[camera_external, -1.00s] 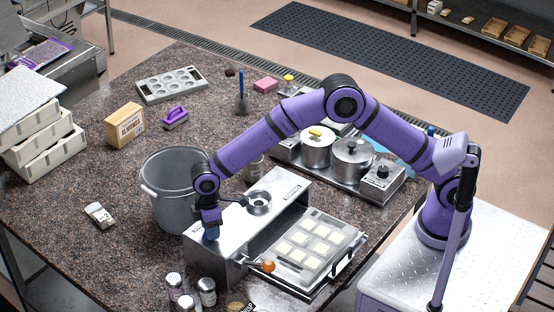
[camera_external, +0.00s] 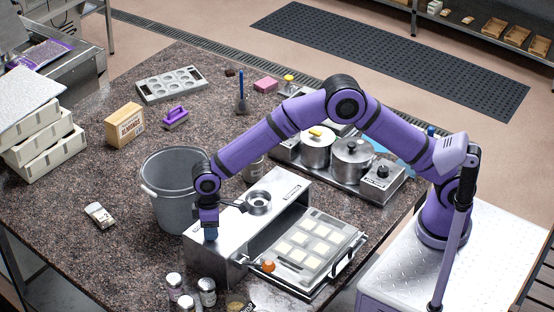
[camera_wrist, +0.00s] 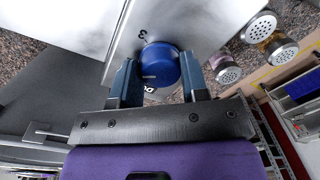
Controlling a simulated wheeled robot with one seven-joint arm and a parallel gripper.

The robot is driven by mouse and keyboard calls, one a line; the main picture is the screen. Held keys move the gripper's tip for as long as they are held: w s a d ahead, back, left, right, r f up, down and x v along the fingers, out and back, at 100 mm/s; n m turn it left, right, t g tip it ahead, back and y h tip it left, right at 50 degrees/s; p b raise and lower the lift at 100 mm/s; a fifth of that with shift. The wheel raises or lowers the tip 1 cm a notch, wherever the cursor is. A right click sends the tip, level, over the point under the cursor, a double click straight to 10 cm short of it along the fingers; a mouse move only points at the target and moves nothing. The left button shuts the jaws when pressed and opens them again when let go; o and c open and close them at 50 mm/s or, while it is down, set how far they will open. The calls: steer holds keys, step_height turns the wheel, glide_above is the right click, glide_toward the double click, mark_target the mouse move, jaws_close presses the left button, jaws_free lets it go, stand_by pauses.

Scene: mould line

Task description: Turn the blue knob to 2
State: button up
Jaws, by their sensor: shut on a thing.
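The blue knob (camera_wrist: 159,64) sits on the steel machine's top in the wrist view. My gripper (camera_wrist: 160,78) has one finger on each side of it and is shut on it. A printed "3" shows beside the knob's far edge, and part of another mark shows by its near edge, half hidden. I cannot read a 2. In the external view my gripper (camera_external: 211,236) points down onto the left end of the steel machine (camera_external: 270,195), and the knob is mostly hidden by the fingers.
A grey bucket (camera_external: 170,205) stands close behind and left of my gripper. Several shaker jars (camera_external: 207,290) stand in front of the machine.

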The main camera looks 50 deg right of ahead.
steer(key=o, duration=0.9)
steer(key=shift+o, duration=0.2)
step_height(320, 180, up, 11)
steer(key=shift+w+d, duration=0.2)
steer(key=shift+f, duration=0.1)
